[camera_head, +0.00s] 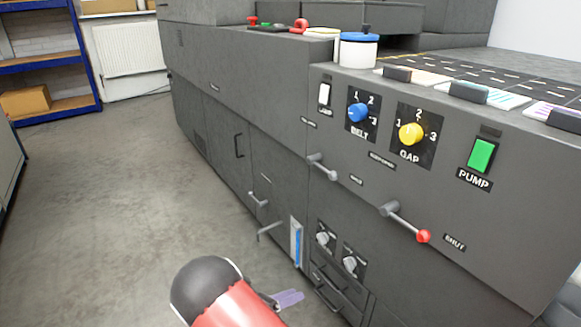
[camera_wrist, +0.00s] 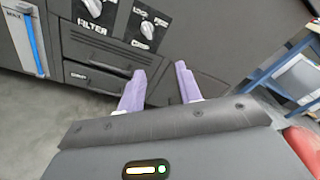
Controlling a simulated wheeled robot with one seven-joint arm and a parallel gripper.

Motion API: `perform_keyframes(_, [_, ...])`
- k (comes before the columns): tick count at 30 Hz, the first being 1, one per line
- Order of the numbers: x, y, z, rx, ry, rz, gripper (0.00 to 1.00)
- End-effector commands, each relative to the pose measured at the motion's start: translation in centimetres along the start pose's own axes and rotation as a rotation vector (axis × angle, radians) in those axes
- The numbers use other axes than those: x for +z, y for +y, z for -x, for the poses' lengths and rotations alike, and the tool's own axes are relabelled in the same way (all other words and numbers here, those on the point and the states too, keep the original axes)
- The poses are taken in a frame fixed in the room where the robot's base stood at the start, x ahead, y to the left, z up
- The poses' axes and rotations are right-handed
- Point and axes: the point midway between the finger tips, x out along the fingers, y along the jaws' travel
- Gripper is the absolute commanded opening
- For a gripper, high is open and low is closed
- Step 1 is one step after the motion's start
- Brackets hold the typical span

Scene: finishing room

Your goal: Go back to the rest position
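My gripper (camera_head: 289,298) shows at the bottom of the head view, in front of the lower part of the grey machine (camera_head: 235,125). Its purple fingers are small there and partly hidden behind my red and black arm. In the wrist view my gripper (camera_wrist: 160,70) has its two purple fingers spread apart with nothing between them. The machine's dark drawer fronts (camera_wrist: 95,80) lie beyond the fingers. I cannot tell the exact gap between fingers and machine, but no contact shows.
The panel carries a blue BELT knob (camera_head: 358,112), yellow GAP knob (camera_head: 411,133), green PUMP switch (camera_head: 482,155) and a red-tipped lever (camera_head: 423,236) that sticks out. Lower handles (camera_head: 258,200) also protrude. Open floor (camera_head: 110,220) lies left, before a blue shelf (camera_head: 60,60).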

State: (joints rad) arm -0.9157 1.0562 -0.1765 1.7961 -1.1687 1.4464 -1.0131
Motion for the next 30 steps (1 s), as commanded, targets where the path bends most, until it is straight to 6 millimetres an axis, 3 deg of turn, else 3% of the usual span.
perform_keyframes(11, [2.9,-6.5,-3.2,-0.066,0.309,-0.313,0.35])
perform_keyframes(21, [4.9,-18.2,-6.0,-0.24,0.801,-0.925,0.35])
perform_keyframes(30, [5.2,-27.9,-5.5,-0.44,1.184,-1.532,0.35])
